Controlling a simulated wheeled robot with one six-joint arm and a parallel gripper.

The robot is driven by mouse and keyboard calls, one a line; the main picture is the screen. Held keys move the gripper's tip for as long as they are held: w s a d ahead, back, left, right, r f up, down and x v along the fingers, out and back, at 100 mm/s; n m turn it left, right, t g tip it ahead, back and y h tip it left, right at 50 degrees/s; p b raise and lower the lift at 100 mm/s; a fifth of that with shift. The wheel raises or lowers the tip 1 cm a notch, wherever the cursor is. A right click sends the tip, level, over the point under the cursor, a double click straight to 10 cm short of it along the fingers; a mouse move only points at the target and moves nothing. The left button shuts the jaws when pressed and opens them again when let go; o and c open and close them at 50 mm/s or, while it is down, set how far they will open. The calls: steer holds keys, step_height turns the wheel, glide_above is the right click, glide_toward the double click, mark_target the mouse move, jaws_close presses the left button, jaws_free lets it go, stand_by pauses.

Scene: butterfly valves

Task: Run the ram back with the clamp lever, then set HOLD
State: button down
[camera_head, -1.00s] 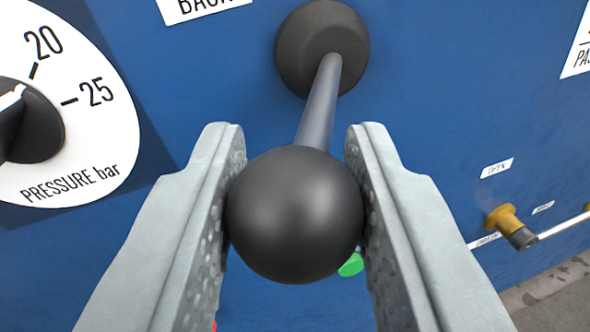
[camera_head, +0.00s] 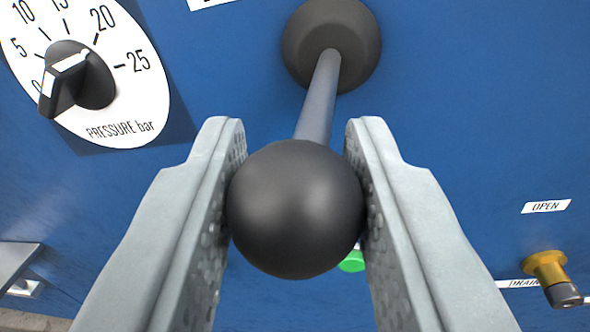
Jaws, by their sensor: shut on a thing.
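The clamp lever is a grey rod (camera_head: 318,98) with a black ball knob (camera_head: 295,210), coming out of a black round boss (camera_head: 331,45) on the blue panel. My gripper (camera_head: 296,205) is shut on the ball knob, one finger on each side. The lever leans down and toward me from the boss. The ram and any HOLD marking are not seen. A white label above the boss is cut off by the top edge.
A pressure dial (camera_head: 85,75) with a black knob is at upper left. A brass drain valve (camera_head: 550,275) sticks out at lower right below an OPEN label (camera_head: 546,207). A green part (camera_head: 352,262) shows behind the ball. A grey bracket (camera_head: 16,264) is at the left edge.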

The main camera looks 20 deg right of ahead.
steer(key=shift+s+d+n+t+y, duration=0.35)
steer(key=shift+n+y, duration=0.25)
steer(key=shift+y, duration=0.3)
steer(key=shift+w, duration=0.1)
steer(key=c, duration=1.1)
jaws_free()
steer(key=v, duration=1.7)
steer(key=shift+s+a, duration=0.15)
steer(key=shift+s, duration=0.05)
